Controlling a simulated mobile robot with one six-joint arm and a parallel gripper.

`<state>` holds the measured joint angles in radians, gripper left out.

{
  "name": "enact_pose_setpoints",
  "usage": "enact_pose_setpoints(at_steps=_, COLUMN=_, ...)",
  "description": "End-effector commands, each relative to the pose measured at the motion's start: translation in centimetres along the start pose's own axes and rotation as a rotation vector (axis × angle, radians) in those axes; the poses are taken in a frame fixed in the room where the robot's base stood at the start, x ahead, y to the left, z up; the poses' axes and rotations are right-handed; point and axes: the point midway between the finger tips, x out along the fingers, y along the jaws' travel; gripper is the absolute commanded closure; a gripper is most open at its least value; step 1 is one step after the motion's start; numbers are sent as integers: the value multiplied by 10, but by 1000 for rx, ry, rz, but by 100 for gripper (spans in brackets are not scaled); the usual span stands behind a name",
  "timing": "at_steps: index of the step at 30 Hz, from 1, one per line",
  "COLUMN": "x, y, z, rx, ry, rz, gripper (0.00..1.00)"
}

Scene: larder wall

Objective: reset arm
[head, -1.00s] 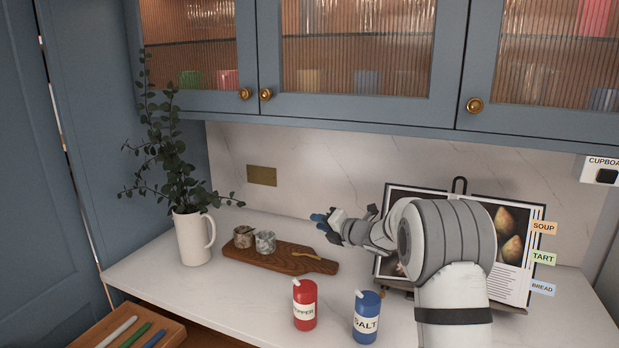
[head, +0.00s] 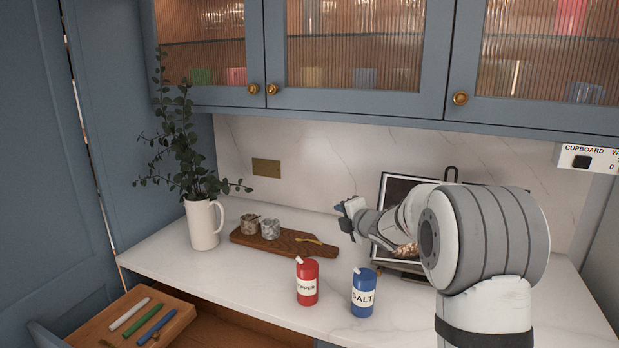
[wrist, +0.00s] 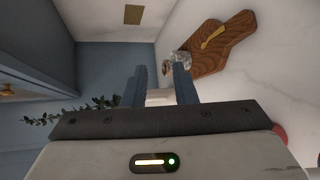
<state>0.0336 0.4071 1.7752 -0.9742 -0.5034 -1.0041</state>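My gripper (head: 346,215) is in the air above the worktop, in front of the marble splashback and left of the open cookbook (head: 403,190). In the wrist view my gripper (wrist: 160,72) shows two blue-grey fingers standing apart, with nothing held between them. The white jug (wrist: 160,97) shows beyond the gap between the fingers. My arm covers much of the cookbook in the head view.
A wooden board (head: 283,244) with two small stone pots lies on the worktop. A red pepper shaker (head: 307,283), a blue salt shaker (head: 363,293) and the white jug (head: 204,226) with a plant stand nearby. An open drawer (head: 110,322) juts out at lower left.

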Motion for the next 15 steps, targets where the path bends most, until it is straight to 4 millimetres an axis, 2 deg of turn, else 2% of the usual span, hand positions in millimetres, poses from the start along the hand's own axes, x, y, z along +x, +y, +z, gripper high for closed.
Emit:
enact_pose_setpoints(at_steps=5, x=-48, y=-8, z=13, rx=255, ry=-162, rz=-101, gripper=75)
enact_pose_setpoints(at_steps=8, x=-93, y=-24, z=15, rx=476, ry=-290, rz=-180, gripper=75)
enact_pose_setpoints(at_steps=11, x=-146, y=-49, z=8, rx=729, ry=-432, rz=-267, gripper=75)
enact_pose_setpoints(at_steps=15, x=-224, y=-93, z=-23, rx=1092, ry=-617, rz=-395, gripper=75)
